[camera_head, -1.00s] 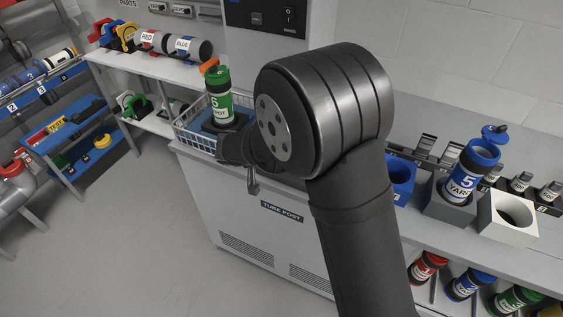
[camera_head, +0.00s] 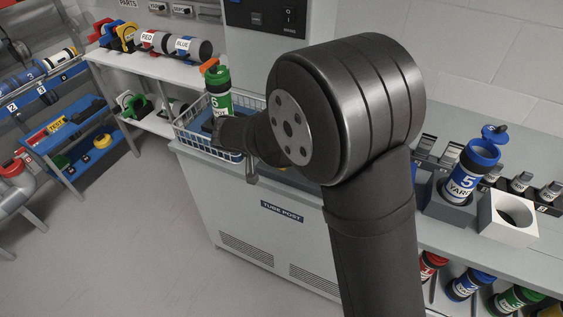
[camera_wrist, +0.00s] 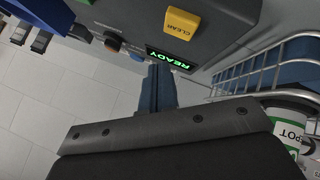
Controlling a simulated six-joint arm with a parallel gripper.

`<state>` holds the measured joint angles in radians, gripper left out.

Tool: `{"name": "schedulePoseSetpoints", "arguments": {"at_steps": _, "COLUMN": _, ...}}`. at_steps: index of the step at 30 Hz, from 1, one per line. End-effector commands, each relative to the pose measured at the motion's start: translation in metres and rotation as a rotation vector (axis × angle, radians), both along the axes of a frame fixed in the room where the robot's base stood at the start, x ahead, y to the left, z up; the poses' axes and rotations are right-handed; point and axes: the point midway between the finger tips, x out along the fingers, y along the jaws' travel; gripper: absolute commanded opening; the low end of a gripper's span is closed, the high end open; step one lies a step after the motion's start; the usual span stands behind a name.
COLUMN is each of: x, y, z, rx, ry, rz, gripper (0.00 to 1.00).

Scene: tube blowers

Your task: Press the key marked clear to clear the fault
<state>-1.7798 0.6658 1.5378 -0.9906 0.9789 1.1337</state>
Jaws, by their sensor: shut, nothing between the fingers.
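The yellow key marked CLEAR (camera_wrist: 181,23) sits on a grey control box in the wrist view, near the top. Beside it, a small display (camera_wrist: 168,60) reads READY in green letters. My gripper (camera_wrist: 157,72) is shut and empty, with its fingertips just below the display in the picture and apart from the yellow key. In the head view my wrist and arm hide the control box and the fingertips.
The head view shows the tube post cabinet (camera_head: 240,225) and a blue tube (camera_head: 468,170) in a holder at right.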

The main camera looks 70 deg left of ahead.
Motion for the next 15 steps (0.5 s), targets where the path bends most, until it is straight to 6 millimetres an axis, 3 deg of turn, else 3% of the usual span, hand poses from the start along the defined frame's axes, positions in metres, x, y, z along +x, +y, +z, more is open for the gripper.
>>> {"name": "schedulePoseSetpoints", "arguments": {"at_steps": 6, "x": 0.000, "y": 0.000, "z": 0.019, "rx": 0.001, "ry": 0.000, "rz": 0.001, "gripper": 0.00}}
{"name": "schedulePoseSetpoints", "arguments": {"at_steps": 15, "x": 0.000, "y": 0.000, "z": 0.022, "rx": -0.001, "ry": 0.000, "rz": 0.001, "gripper": 0.00}}
